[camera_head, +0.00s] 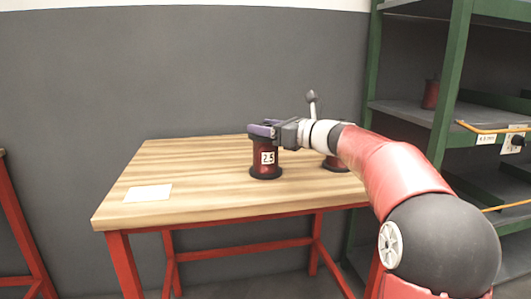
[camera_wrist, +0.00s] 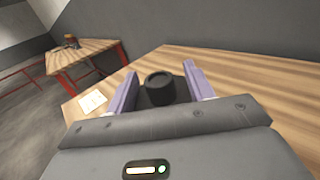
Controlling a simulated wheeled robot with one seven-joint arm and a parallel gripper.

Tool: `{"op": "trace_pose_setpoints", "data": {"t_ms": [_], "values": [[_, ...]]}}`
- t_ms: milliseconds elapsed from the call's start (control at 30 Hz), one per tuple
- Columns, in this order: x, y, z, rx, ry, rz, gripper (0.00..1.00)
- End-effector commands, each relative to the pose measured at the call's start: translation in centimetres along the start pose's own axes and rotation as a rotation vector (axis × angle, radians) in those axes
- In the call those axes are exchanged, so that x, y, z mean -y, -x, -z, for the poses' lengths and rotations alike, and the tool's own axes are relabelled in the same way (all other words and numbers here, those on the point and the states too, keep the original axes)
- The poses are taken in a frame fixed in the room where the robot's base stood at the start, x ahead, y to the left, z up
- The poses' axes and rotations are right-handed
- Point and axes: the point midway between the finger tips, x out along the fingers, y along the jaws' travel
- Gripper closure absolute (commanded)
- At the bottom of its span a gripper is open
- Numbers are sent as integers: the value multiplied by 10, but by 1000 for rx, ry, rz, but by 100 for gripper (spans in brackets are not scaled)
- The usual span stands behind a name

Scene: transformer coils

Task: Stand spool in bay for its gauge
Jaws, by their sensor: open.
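A dark red spool (camera_head: 265,163) with black flanges and a white "2.5" label stands upright on the wooden table. My gripper (camera_head: 262,131) is open at the top of this spool. In the wrist view the spool's black round top (camera_wrist: 159,86) lies between the two purple fingers of my gripper (camera_wrist: 157,88), with gaps on both sides. A second red spool (camera_head: 335,163) stands behind my arm, partly hidden. A green shelf rack (camera_head: 450,75) at the right has bays; a dark red spool (camera_head: 431,94) stands on its middle shelf. A bay label (camera_head: 486,139) is too small to read surely.
A white sheet (camera_head: 148,193) lies on the left of the wooden table (camera_head: 210,200); it also shows in the wrist view (camera_wrist: 93,101). An orange rail (camera_head: 490,128) runs along the shelf front. Another table (camera_wrist: 85,55) stands farther off. The table's left half is mostly clear.

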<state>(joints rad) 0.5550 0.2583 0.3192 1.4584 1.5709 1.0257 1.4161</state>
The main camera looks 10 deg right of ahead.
Motion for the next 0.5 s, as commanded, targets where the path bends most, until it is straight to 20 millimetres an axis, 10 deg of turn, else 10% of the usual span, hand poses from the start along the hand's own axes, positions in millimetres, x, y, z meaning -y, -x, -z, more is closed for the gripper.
{"op": "trace_pose_setpoints", "data": {"t_ms": [167,500], "values": [[0,0,0,0,1,0,47],[0,0,0,0,1,0,91]]}}
